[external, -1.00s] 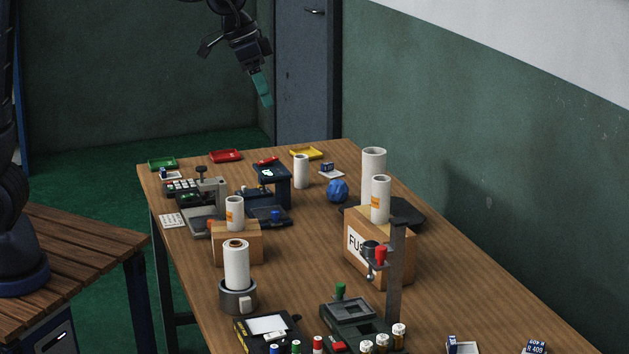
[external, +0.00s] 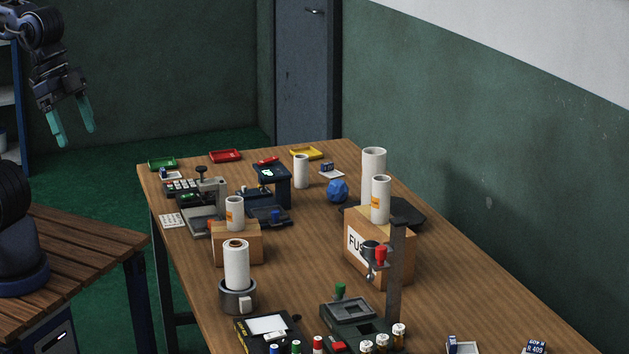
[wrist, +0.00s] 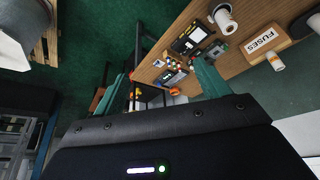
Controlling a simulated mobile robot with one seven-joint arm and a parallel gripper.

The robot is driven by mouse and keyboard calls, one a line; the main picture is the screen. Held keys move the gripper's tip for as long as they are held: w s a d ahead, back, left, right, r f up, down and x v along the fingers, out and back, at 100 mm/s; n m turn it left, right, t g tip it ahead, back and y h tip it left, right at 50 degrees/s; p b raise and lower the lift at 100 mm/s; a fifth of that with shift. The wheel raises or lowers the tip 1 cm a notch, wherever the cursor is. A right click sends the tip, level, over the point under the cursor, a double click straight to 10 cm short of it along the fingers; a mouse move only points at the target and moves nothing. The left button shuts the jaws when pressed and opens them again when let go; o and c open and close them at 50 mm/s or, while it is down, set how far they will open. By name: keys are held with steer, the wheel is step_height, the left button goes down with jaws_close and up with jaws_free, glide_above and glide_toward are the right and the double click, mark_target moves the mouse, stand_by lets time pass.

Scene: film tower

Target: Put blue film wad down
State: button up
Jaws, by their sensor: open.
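The blue film wad (external: 338,190) is a crumpled blue ball resting on the wooden table (external: 460,290), towards its far right side. It lies left of a tall white roll and apart from my gripper. My gripper (external: 74,134) is at the upper left of the external view, high up and well left of the table. Its two teal fingers are spread with nothing between them. In the wrist view the fingers (wrist: 162,85) are also wide apart and empty. I cannot make out the wad in the wrist view.
White rolls stand around the wad, including one on a FUSES box (external: 364,250). A dark device (external: 268,190) stands left of it. Green, red (external: 225,156) and yellow (external: 306,153) trays line the far edge. A slatted wooden bench (external: 70,250) is at left.

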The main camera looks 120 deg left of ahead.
steer(key=shift+s+d+f+m, duration=0.1)
steer(key=shift+s+d+f, duration=0.2)
steer(key=shift+s, duration=0.2)
steer(key=shift+s+d+f+m, duration=0.15)
steer(key=shift+s+f, duration=0.1)
steer(key=shift+s, duration=0.3)
steer(key=shift+s+d+f+m, duration=0.1)
steer(key=shift+s+d+f, duration=0.2)
steer(key=shift+s, duration=0.2)
